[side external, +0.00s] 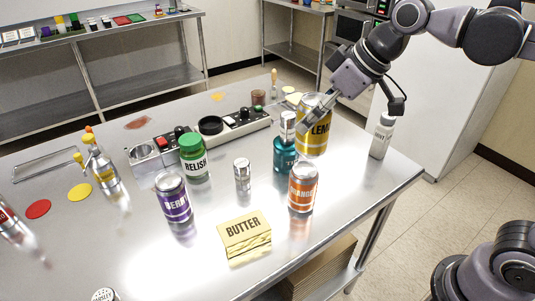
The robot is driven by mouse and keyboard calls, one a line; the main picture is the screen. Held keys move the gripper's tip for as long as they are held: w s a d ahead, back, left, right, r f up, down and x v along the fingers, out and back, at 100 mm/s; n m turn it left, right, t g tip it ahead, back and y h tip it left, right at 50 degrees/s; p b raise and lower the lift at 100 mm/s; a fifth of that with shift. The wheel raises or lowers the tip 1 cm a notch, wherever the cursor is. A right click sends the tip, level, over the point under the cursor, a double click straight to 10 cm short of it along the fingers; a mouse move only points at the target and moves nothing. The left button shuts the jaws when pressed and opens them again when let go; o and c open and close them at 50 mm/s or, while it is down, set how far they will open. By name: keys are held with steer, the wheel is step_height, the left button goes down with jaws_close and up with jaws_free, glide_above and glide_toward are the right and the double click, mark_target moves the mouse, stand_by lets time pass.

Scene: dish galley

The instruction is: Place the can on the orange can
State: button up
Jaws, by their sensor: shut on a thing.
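The orange can (302,190) stands upright on the steel table, right of the butter block. A yellow can lettered LEMON (316,140) is up and behind it in the picture, close to upright. My gripper (318,112) reaches down from the upper right and is shut on the yellow can, with a finger across its front. The yellow can looks raised off the table, but its exact height is hard to tell. It is apart from the orange can. A purple can lettered BERRY (173,204) stands at the left.
A teal bottle (285,158) stands just behind the orange can and close left of the yellow can. A butter block (244,240), small silver shaker (242,180), green-lidded relish jar (195,165) and white bottle (381,140) stand nearby. The table's right front edge is close.

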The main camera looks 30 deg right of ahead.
mark_target(309, 133)
steer(key=shift+w+a+f, duration=0.1)
steer(key=shift+a+f, duration=0.25)
steer(key=shift+a, duration=0.05)
steer(key=shift+f, duration=1.85)
steer(key=shift+f, duration=0.1)
steer(key=o, duration=1.5)
steer(key=v, duration=1.2)
steer(key=shift+d, duration=0.1)
steer(key=d+f+m+h, duration=0.1)
steer(key=d+f, duration=0.2)
steer(key=f, duration=0.2)
steer(key=s+d+f+m+h, duration=0.1)
steer(key=d+f+m, duration=0.1)
steer(key=f, duration=0.4)
steer(key=s+d+f+m+t, duration=0.1)
steer(key=d+f+m, duration=0.1)
steer(key=d+f, duration=0.2)
step_height(309, 133, down, 2)
steer(key=shift+s+f+h, duration=0.15)
steer(key=shift+f+h, duration=0.1)
steer(key=shift+h, duration=0.15)
